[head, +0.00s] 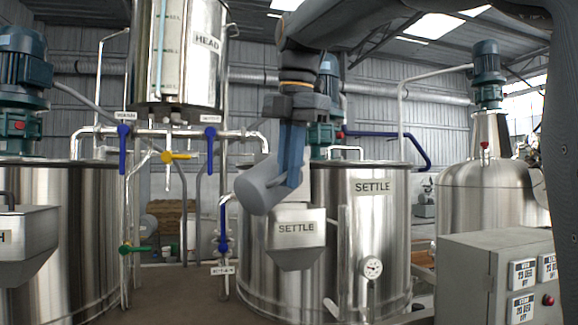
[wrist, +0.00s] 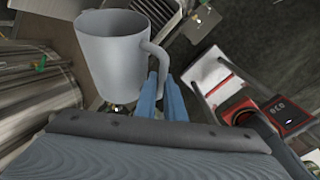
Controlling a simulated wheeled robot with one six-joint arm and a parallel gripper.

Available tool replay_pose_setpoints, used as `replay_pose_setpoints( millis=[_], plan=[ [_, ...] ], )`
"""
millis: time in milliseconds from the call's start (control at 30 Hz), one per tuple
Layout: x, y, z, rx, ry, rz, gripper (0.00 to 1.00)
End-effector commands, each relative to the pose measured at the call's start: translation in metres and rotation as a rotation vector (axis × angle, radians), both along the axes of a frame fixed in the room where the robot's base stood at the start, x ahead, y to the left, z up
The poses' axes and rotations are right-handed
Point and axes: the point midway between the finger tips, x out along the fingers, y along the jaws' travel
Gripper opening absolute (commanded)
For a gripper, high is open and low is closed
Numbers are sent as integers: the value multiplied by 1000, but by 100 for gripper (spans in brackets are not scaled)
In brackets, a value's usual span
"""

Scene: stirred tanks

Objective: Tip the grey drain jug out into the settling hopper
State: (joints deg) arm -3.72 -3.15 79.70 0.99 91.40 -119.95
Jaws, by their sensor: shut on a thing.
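The grey drain jug (head: 262,187) is in the air in the head view, clearly tilted, just above the left part of the settling hopper (head: 298,247). The hopper is a steel funnel box labelled SETTLE on the front of the settle tank (head: 372,215). My gripper (head: 291,170) points down with its blue fingers shut on the jug's handle. In the wrist view the jug (wrist: 112,60) fills the upper left, and the fingers (wrist: 162,95) close around its handle.
Pipes with blue valve handles (head: 124,150) and a yellow handle (head: 180,156) stand left of the jug. The HEAD tank (head: 185,60) hangs above them. A gauge (head: 371,268) is right of the hopper, and a grey control box (head: 500,275) stands at the front right.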

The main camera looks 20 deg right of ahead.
Motion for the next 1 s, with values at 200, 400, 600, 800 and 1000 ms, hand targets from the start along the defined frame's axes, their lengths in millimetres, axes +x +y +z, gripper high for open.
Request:
replay_pose_setpoints(
  millis=[200, 400, 600, 800, 1000],
  plan=[
    [1, -2, 1, 82, 47, -3, 0],
    [1, -3, 1, 144, 81, 0, 0],
    [2, -4, 2, 166, 96, -1, 0],
    [2, -4, 3, 191, 110, -1, 0],
    [3, -6, 4, 215, 123, -1, 0]
  ],
)
